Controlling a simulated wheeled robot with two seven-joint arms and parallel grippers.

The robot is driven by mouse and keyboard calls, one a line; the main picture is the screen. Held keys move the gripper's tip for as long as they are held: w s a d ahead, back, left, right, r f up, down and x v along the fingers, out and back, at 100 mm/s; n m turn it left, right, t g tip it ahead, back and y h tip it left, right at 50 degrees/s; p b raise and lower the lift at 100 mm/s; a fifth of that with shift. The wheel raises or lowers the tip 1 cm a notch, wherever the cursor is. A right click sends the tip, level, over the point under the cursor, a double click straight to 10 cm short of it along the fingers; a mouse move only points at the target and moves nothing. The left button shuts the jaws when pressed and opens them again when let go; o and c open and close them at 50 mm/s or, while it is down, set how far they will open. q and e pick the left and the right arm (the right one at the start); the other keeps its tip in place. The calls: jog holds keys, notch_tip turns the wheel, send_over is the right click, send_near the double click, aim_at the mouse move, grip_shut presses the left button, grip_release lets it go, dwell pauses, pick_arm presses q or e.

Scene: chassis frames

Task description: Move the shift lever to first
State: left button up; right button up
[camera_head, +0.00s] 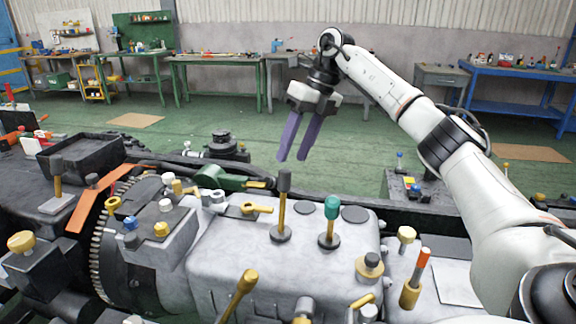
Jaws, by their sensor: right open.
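Two upright levers stand on the grey gearbox housing (225,258). One lever (283,205) has a brass rod and a dark grey knob. The other, shorter lever (330,225) has a teal knob and stands just to its right. No label shows which of them is the shift lever. My right gripper (292,158) has purple fingers that point down and are apart, with nothing between them. In the picture its fingertips are just above the grey knob, and it touches neither lever. My left gripper is not in view.
A brass-handled lever (238,295) leans at the front, and an orange-tipped lever (417,275) stands at the right. A toothed flywheel (102,245) and an orange bracket (93,195) are on the left. Workbenches (215,62) line the back wall. The green floor between is mostly clear.

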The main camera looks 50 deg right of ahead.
jog(key=shift+v, duration=1.7)
